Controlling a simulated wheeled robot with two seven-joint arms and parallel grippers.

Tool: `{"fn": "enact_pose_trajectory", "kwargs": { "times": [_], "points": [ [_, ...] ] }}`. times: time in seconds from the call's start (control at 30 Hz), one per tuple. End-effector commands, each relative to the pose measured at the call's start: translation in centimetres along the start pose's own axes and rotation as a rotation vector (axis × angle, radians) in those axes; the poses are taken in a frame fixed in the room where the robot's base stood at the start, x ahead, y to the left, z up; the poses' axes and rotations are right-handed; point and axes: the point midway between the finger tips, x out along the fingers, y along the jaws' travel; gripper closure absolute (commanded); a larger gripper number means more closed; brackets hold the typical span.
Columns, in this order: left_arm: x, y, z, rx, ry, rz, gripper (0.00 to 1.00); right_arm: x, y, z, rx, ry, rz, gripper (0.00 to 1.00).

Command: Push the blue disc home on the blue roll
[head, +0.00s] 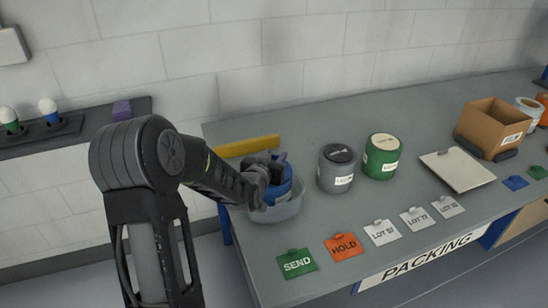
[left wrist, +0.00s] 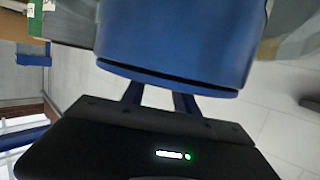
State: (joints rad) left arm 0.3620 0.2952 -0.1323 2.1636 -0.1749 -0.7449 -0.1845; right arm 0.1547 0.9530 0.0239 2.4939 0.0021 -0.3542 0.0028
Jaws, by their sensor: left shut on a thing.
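The blue roll (head: 279,190) sits in a clear, shallow round holder (head: 288,208) at the left end of the grey table. In the left wrist view the blue roll (left wrist: 180,40) fills the top middle. The blue disc (left wrist: 165,80) shows as a thin rim on its near end, with a narrow dark gap between disc and roll. My left gripper (head: 262,178) is at the roll, partly hiding it. Its two fingers reach the disc in the wrist view (left wrist: 158,98), and it is shut on the disc; the grip itself is mostly hidden. My right gripper is out of view.
A grey roll (head: 336,171) and a green roll (head: 381,158) stand to the right. A yellow bar (head: 247,146) lies behind the holder. Tags, including a HOLD card (head: 344,247), line the front edge. A pale board (head: 457,170) and cardboard box (head: 492,128) stand farther right.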

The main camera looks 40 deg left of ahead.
Motion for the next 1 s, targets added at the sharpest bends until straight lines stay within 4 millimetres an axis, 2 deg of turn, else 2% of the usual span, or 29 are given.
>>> {"fn": "enact_pose_trajectory", "kwargs": {
  "times": [0.03, 0.47, 0.5, 0.8, 1.0],
  "points": [
    [0.01, 0.01, 0.57, -0.001, -0.010, 0.000, 1.00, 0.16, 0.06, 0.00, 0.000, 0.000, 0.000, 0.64],
    [-0.04, 0.03, 0.82, -0.001, -0.017, 0.001, 1.00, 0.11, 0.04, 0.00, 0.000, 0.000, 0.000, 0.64],
    [-0.05, 0.03, 0.84, -0.001, -0.017, 0.001, 0.63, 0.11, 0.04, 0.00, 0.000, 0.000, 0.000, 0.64],
    [-0.06, -0.02, 0.93, -0.002, -0.019, 0.000, 0.39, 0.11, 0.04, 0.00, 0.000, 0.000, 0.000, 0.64],
    [-0.06, -0.05, 0.93, -0.002, -0.019, -0.001, 0.39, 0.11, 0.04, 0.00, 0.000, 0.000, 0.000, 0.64]
  ]
}}
